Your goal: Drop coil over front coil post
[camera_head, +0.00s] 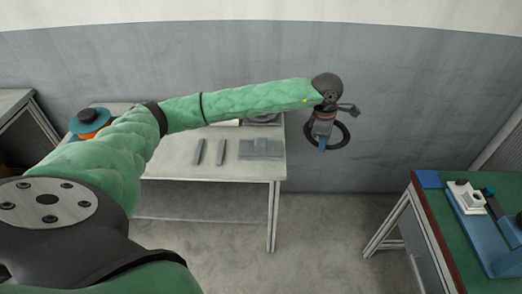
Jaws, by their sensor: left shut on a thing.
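My left arm reaches across the picture, and my left gripper (322,144) hangs down from its end in front of the grey wall. It is shut on a dark ring-shaped coil (345,142). The coil is held in the air, over the gap between the two tables. The gripper hides part of the ring. A blue fixture (474,222) stands on the green-topped table at the right, well apart from the coil. I cannot tell which part of it is the front coil post. My right gripper is not in view.
The green-topped table (444,222) has a dark red edge; a white block (465,196) sits on its fixture. The pale table (240,172) at left holds flat grey pieces (260,149) and an orange-and-blue item (88,121). Bare floor (325,225) lies between the tables.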

